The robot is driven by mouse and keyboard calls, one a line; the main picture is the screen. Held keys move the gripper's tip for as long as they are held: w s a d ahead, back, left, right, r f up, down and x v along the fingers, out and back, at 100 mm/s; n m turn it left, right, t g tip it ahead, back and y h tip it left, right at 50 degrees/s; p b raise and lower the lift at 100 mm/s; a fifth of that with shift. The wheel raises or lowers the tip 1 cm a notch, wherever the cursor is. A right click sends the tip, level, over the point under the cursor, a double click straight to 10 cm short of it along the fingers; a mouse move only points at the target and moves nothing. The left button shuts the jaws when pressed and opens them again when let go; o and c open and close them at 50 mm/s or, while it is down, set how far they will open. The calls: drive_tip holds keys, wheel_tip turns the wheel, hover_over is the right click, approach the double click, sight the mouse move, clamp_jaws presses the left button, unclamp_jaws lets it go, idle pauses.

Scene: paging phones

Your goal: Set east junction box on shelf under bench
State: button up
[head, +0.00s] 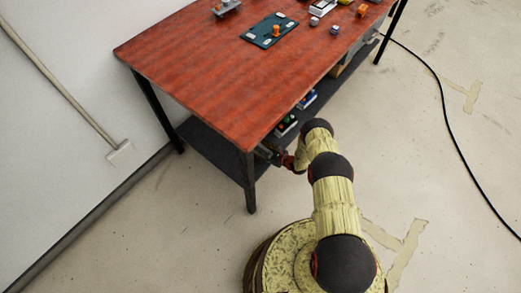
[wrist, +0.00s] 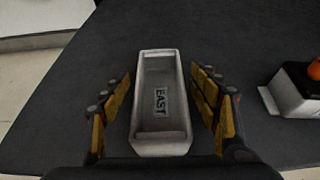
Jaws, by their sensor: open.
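The east junction box (wrist: 148,75) is a pale grey open tray with a dark EAST label inside. In the wrist view it sits on the dark grey shelf (wrist: 75,120), near the shelf's end. My gripper (wrist: 160,78) is open, with its yellow-padded fingers on either side of the box and visible gaps between. In the head view my arm reaches under the red-topped bench (head: 210,65), and my gripper (head: 271,154) is at the shelf (head: 215,150) by the near leg. The box cannot be made out there.
A light box with an orange knob (wrist: 290,95) stands on the shelf to the right. Other small items (head: 287,125) sit further along the shelf. The bench top carries a dark green board (head: 262,30) and several small parts. A black cable (head: 440,90) lies on the floor at right.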

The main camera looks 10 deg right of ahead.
drive_tip(key=shift+r, duration=0.1)
drive_tip(key=shift+s+d+r, duration=0.15)
drive_tip(key=shift+s+r, duration=0.05)
drive_tip(key=p+v, duration=0.4)
drive_tip(key=v, duration=0.7)
drive_tip(key=shift+s, duration=0.2)
drive_tip(key=shift+d, duration=0.15)
